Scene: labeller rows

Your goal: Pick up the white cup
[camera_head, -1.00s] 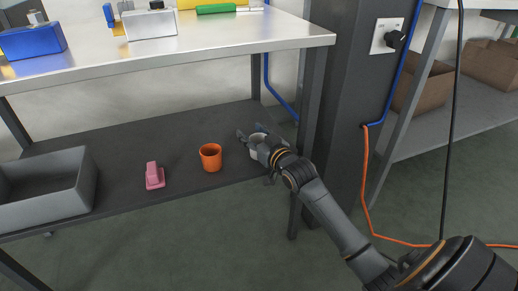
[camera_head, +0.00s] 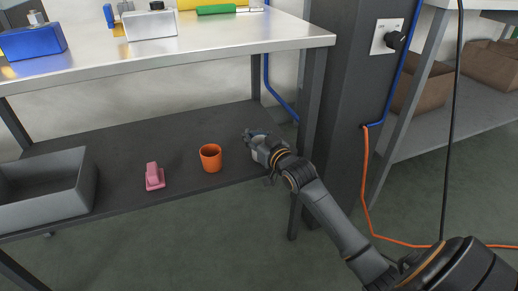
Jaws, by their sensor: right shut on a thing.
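The white cup (camera_head: 259,143) is at the right end of the dark lower shelf, mostly hidden by my right gripper. Only a small pale part of it shows between the fingers. My right gripper (camera_head: 255,137) is shut on the white cup, at shelf level. I cannot tell whether the cup touches the shelf. My left gripper is not in view.
An orange cup (camera_head: 210,158) stands just left of my right gripper. A pink object (camera_head: 154,177) and a grey bin (camera_head: 88,180) are further left on the lower shelf (camera_head: 140,145). A dark table leg (camera_head: 309,100) and post (camera_head: 345,120) stand close on the right.

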